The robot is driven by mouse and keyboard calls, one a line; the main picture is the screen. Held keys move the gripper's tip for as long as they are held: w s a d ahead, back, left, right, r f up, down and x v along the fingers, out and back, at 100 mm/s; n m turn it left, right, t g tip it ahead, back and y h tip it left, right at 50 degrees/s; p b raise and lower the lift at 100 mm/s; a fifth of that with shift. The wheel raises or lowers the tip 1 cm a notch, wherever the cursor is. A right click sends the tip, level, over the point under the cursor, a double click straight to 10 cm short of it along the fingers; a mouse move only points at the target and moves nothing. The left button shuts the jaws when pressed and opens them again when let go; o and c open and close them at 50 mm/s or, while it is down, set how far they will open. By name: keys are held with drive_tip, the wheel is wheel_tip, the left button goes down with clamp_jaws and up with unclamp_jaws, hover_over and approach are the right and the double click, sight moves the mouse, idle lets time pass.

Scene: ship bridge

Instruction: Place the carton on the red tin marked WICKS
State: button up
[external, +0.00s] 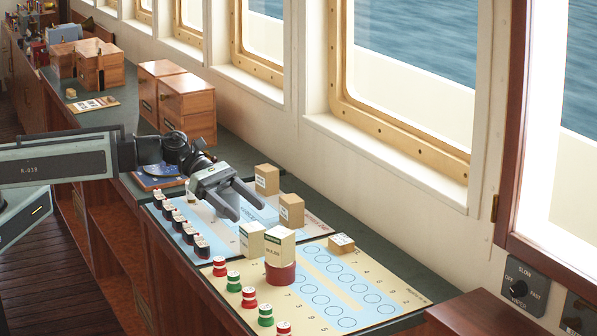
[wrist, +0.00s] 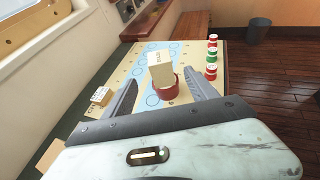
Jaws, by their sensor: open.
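A cream carton (external: 281,250) with a dark green band stands upright on a round red tin (external: 280,274) in the external view. In the wrist view the carton (wrist: 161,72) rests on the tin (wrist: 171,90). The tin's marking cannot be read. My gripper (external: 250,213) is open and empty, above the board and behind the carton. In the wrist view its fingers (wrist: 162,80) appear on either side of the carton and tin, apart from them. Part of the tin's top is hidden under the carton.
Another cream carton (external: 251,240) stands close beside the tin. Tan boxes (external: 291,211) (external: 267,179) stand farther back, and a low box (external: 341,243) lies to the right. Several red and green pieces (external: 249,297) line the board's near edge. Window ledges bound the far side.

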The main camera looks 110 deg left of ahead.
drive_tip(key=shift+v, duration=1.15)
drive_tip(key=s+d+f+m+g, duration=0.2)
drive_tip(key=d+f+m+g, duration=0.25)
drive_tip(key=d+m, duration=0.35)
drive_tip(key=s+d+f+m+g, duration=0.2)
drive_tip(key=d+f+m+g, duration=0.1)
drive_tip(key=d+f+m, duration=0.3)
drive_tip(key=s+d+f+m+g+y, duration=0.4)
drive_tip(key=s+d+m, duration=0.3)
drive_tip(key=m, duration=1)
drive_tip(key=shift+s+m+g+y, duration=0.3)
drive_tip(key=shift+s+g+y, duration=0.25)
drive_tip(key=shift+s, duration=0.35)
